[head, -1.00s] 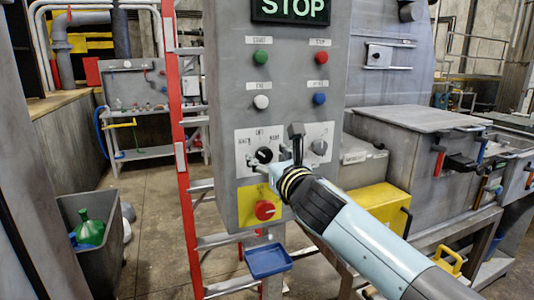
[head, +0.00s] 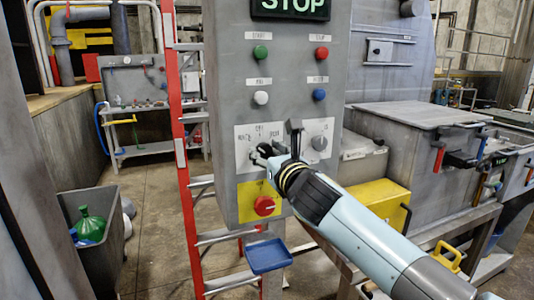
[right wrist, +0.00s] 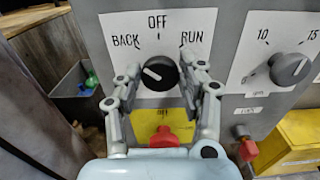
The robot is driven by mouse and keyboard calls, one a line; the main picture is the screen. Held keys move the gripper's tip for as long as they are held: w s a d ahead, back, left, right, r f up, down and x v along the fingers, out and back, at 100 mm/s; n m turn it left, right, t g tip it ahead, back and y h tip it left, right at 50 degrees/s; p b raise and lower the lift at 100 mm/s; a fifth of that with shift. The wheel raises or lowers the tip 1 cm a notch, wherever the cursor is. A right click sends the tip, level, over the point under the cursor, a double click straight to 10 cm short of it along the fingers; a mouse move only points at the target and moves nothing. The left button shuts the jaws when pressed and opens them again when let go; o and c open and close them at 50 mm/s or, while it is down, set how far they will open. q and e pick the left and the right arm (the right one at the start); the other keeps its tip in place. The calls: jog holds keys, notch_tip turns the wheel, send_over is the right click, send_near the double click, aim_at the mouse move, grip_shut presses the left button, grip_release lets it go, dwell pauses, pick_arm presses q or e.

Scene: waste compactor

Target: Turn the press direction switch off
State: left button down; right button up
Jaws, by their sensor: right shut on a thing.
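The press direction switch (right wrist: 160,73) is a round black knob with a white pointer line, on a white plate marked BACK, OFF and RUN. In the right wrist view its pointer slants up and left, toward BACK. My right gripper (right wrist: 161,68) is shut on the knob, one finger at each side. In the head view the right gripper (head: 263,154) covers much of the switch at the panel's lower left. My left gripper is not in view.
A red knob (head: 264,206) on a yellow plate sits just below the switch. Start, stop and other buttons are above. A red ladder (head: 178,130) stands left of the panel.

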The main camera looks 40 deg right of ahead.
jog(key=shift+m, duration=0.3)
jog(key=m, duration=0.3)
jog(key=shift+m, duration=0.3)
jog(key=m+b, duration=0.1)
jog(key=m, duration=0.4)
jog(key=shift+d+f+b, duration=0.15)
jog(key=shift+b, duration=0.2)
jog(key=shift+m, duration=0.4)
jog(key=o, duration=1.1)
jog(key=shift+s, duration=0.1)
jog(key=v, duration=1.2)
